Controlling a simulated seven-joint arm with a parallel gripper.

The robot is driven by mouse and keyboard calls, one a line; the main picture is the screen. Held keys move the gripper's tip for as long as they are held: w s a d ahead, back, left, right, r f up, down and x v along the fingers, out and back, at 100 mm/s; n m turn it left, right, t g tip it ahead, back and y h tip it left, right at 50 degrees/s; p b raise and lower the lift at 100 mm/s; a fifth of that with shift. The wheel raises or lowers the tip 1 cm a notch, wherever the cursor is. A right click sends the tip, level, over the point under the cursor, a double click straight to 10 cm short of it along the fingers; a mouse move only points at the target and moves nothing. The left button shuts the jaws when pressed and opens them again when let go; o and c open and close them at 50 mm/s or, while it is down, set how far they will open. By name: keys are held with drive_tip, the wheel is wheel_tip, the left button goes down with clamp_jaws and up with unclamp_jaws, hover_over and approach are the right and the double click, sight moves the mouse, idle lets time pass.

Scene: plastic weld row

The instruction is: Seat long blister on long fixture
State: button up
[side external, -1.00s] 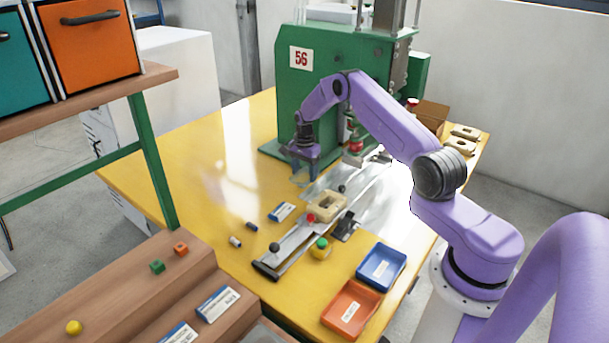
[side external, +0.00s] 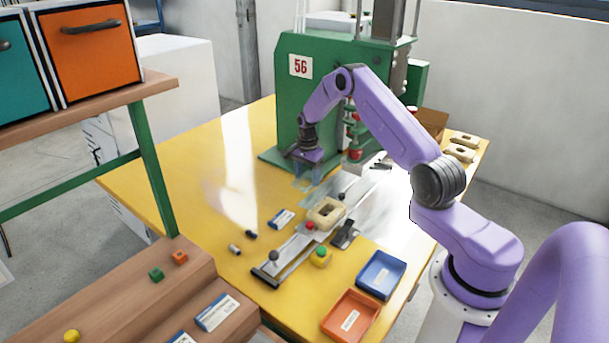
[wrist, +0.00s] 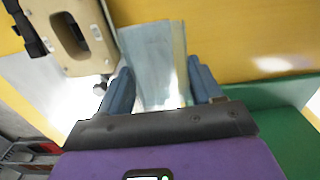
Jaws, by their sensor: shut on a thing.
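My gripper (side external: 307,172) is shut on a clear, bluish plastic blister (wrist: 155,62), which also shows faintly under the fingers in the side view (side external: 303,186). In the wrist view, the blister extends forward from between the two blue fingers (wrist: 160,92). The beige fixture block with an oval opening (side external: 325,213) sits on the metal slide, in front of the green press. In the wrist view, the fixture (wrist: 72,32) is at the upper left, beside the blister. The blister is held above the table, apart from the fixture in the side view.
The green press (side external: 300,110) stands close behind my gripper. Black and red knobs, a yellow-based green button (side external: 320,257) and a small blue-white box (side external: 281,218) surround the slide (side external: 285,258). Blue (side external: 381,274) and orange (side external: 350,315) trays lie at front right. The table's left side is clear.

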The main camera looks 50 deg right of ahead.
drive_tip(key=s+a, duration=0.4)
drive_tip(key=s, duration=0.7)
drive_tip(key=shift+a, duration=0.25)
drive_tip(key=shift+f, duration=1.45)
idle(1.7)
drive_tip(key=o, duration=0.9)
drive_tip(key=c, duration=0.4)
drive_tip(key=shift+r, duration=0.1)
